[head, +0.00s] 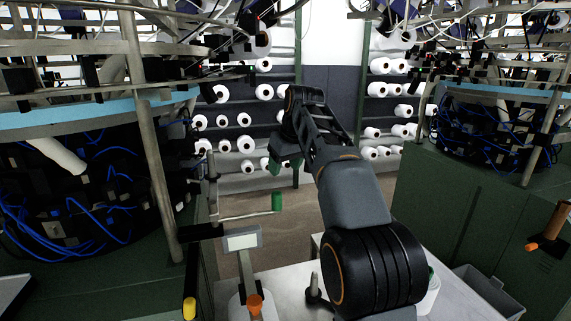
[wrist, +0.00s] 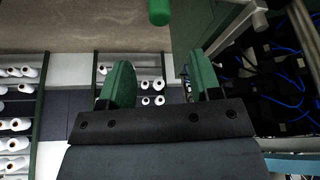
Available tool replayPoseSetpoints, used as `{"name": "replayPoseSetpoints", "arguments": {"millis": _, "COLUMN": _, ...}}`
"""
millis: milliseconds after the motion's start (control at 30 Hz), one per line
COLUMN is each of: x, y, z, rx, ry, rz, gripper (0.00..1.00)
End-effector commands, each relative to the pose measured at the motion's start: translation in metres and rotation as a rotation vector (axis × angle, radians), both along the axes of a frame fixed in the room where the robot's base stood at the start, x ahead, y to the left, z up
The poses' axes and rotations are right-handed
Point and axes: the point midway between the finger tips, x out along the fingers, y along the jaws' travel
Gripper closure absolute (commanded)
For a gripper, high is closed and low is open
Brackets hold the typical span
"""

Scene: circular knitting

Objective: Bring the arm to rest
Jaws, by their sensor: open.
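My arm (head: 350,200) rises from the lower right of the head view and bends at the top. My gripper (head: 284,163) hangs beyond the bend, partly hidden by the arm. In the wrist view my gripper (wrist: 161,82) shows two green finger pads standing well apart, with nothing between them. The arm is raised in the aisle between two knitting machines, clear of the table.
Knitting machines stand left (head: 85,170) and right (head: 475,215). A green handle (head: 277,201) on a rod lies just below my gripper. Racks of white cones (head: 244,144) stand behind.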

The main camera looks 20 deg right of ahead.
Motion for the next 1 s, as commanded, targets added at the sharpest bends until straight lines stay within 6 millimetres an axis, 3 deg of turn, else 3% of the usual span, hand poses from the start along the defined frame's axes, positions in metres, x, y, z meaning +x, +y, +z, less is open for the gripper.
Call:
{"name": "replayPoseSetpoints", "arguments": {"millis": 533, "x": 0.005, "y": -0.001, "z": 0.002, "rx": 0.01, "ry": -0.026, "rz": -0.042, "gripper": 0.42}}
{"name": "replayPoseSetpoints", "arguments": {"millis": 667, "x": 0.012, "y": -0.006, "z": -0.04, "rx": 0.027, "ry": 0.011, "rz": -0.136, "gripper": 0.42}}
{"name": "replayPoseSetpoints", "arguments": {"millis": 767, "x": -0.003, "y": -0.006, "z": -0.069, "rx": 0.032, "ry": 0.037, "rz": -0.206, "gripper": 0.42}}
{"name": "replayPoseSetpoints", "arguments": {"millis": 867, "x": -0.033, "y": 0.0, "z": -0.096, "rx": 0.032, "ry": 0.052, "rz": -0.265, "gripper": 0.42}}
{"name": "replayPoseSetpoints", "arguments": {"millis": 1000, "x": -0.088, "y": 0.011, "z": -0.133, "rx": 0.026, "ry": 0.062, "rz": -0.322, "gripper": 0.42}}
